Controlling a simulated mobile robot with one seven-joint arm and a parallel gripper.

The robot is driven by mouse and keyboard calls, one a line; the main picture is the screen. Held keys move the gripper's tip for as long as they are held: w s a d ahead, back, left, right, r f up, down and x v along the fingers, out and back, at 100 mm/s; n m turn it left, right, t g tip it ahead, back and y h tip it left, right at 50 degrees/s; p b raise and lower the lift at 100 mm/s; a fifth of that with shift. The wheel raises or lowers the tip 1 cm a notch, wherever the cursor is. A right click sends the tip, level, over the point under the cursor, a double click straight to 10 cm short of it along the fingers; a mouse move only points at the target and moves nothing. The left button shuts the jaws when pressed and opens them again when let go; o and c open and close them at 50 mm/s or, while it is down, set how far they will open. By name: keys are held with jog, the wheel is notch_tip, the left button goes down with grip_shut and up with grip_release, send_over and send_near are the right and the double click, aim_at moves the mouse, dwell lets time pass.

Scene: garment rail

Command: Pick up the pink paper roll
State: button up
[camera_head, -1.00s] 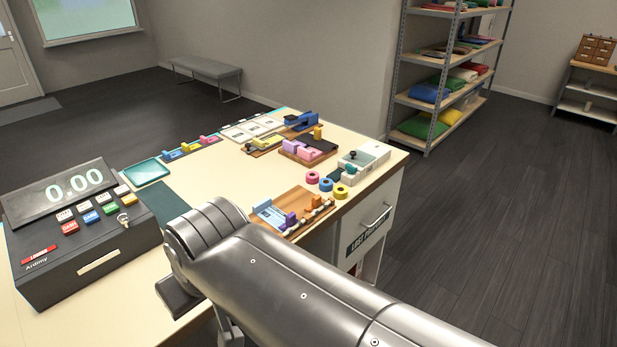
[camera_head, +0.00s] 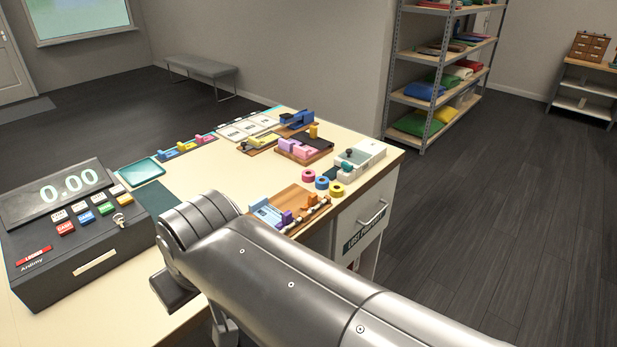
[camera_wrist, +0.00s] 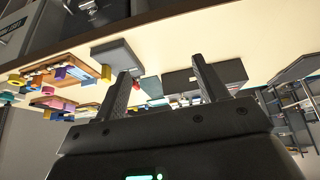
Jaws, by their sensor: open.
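The pink paper roll (camera_head: 308,176) is a small ring on the cream counter (camera_head: 215,170) in the head view. It stands beside a blue roll (camera_head: 322,183) and a yellow roll (camera_head: 336,188), near the counter's right edge. My gripper (camera_wrist: 163,63) shows in the wrist view with its two dark fingers apart and nothing between them. The wrist view is steeply tilted, and I cannot pick out the pink roll there for certain.
A wooden tray (camera_head: 271,203) with small coloured items lies in front of the rolls. A grey-white box (camera_head: 367,152) stands behind them. A cash register (camera_head: 75,232) fills the counter's left. The counter's middle is clear. A metal shelf (camera_head: 436,97) stands beyond.

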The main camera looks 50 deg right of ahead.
jog(key=w+d+r+g+h, duration=0.1)
jog(key=w+d+r, duration=0.2)
jog(key=w+d, duration=0.3)
jog(key=w+d+r, duration=0.3)
jog(key=w, duration=0.5)
jog(key=m+g, duration=0.2)
send_over(308, 173)
jog(key=s, duration=0.3)
jog(key=s+a+f+x, duration=0.1)
jog(key=s+x, duration=0.2)
jog(key=x, duration=0.9)
jog(key=shift+t, duration=0.3)
jog(key=x, duration=0.6)
jog(key=a+x, duration=0.1)
jog(key=x, duration=0.3)
jog(key=shift+f, duration=0.15)
jog(key=c, duration=1.1)
